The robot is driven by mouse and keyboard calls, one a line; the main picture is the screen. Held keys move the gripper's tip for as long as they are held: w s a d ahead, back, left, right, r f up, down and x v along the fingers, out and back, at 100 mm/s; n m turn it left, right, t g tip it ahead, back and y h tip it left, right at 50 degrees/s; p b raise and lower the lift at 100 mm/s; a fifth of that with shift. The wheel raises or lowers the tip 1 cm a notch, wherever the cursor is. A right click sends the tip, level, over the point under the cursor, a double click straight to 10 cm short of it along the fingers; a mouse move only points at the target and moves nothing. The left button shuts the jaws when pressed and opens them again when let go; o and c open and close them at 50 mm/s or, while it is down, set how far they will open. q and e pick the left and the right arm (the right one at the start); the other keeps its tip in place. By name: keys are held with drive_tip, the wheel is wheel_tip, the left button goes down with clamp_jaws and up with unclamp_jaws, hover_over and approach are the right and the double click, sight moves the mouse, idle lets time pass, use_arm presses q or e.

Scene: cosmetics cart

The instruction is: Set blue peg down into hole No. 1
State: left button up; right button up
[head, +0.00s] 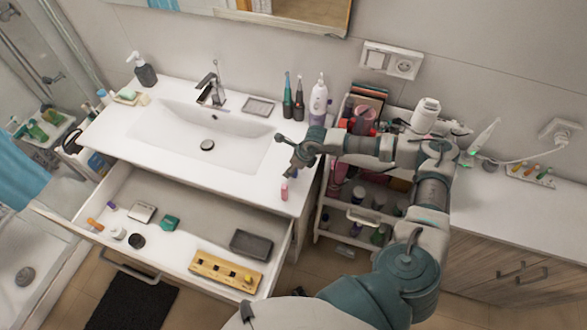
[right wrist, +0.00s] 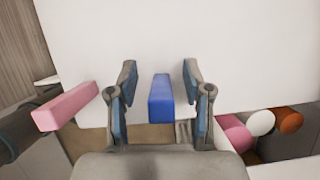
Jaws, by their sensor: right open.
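My right gripper (head: 285,155) is over the front right part of the sink counter. In the right wrist view its open fingers (right wrist: 160,95) are on either side of the blue peg (right wrist: 160,98), with a gap on each side. The hole numbers are too small to read. My left gripper is not in view.
A pink peg (head: 284,192) stands on the counter edge; in the right wrist view a pink peg (right wrist: 65,105) is left of the fingers. The open drawer (head: 85,232) also holds a dark box (head: 251,244). Bottles and a faucet (head: 211,88) line the counter's back.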

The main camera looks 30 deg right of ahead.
drive_tip(key=shift+d, duration=0.35)
clamp_jaws()
drive_tip(key=shift+a+r, duration=0.1)
drive_tip(key=shift+a, duration=0.2)
drive_tip(key=shift+r, duration=0.6)
wheel_tip(320, 180, up, 2)
drive_tip(key=shift+r+b, duration=0.15)
drive_tip(key=shift+b, duration=0.4)
drive_tip(key=s+a+r+b, duration=0.1)
drive_tip(key=s+a+b, duration=0.2)
drive_tip(key=s, duration=1.2)
drive_tip(key=shift+s+a+r, duration=0.15)
drive_tip(key=shift+s+a, duration=0.15)
drive_tip(key=shift+a, duration=0.25)
